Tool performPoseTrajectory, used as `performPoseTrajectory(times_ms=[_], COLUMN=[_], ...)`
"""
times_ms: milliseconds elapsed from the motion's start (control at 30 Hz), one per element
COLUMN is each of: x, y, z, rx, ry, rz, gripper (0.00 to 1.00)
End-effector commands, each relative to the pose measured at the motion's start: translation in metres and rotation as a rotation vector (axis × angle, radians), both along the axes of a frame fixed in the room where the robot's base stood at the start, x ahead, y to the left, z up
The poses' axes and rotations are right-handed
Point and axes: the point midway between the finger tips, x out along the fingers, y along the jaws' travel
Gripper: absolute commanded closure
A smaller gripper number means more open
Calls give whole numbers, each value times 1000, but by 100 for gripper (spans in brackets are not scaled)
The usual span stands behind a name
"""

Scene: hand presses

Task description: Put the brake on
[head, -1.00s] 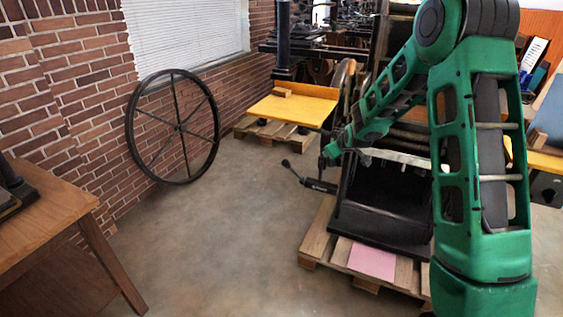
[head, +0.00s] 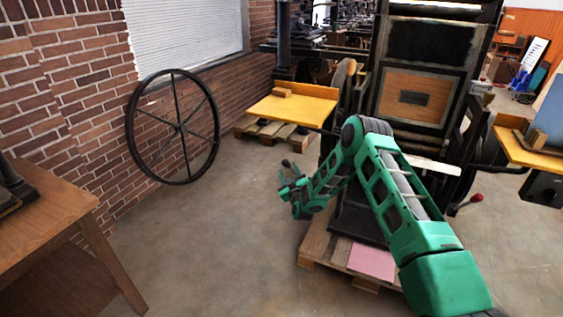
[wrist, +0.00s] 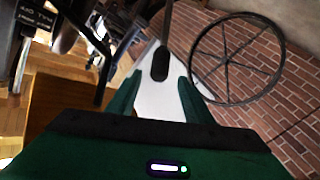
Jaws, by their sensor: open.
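A lever with a black knob (head: 286,163) sticks out low on the left side of the large dark hand press (head: 429,45). No readable marking shows on this lever, so I cannot tell for certain that it is the brake. My gripper (head: 290,184) is beside the lever's outer end, with the arm reaching across the press front. In the wrist view my open gripper (wrist: 156,98) has one green finger on each side, and a black oval knob (wrist: 160,64) shows between or just beyond the fingertips. I cannot tell whether they touch. My arm hides much of the lever's shaft.
The press stands on a wooden pallet (head: 318,245) with a pink sheet (head: 372,262). A red-knobbed lever (head: 476,198) is at its right. A spoked wheel (head: 134,128) leans on the brick wall. A wooden table (head: 50,217) stands at left. The floor between is clear.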

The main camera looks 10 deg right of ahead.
Motion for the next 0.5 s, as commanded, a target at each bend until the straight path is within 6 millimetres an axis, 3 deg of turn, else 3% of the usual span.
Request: performPoseTrajectory(times_ms=[167, 500], x=[13, 67], y=[0, -1], z=[-1, -1], rx=[-1, 0], ry=[-8, -6], rz=[-4, -4], gripper=[54, 54])
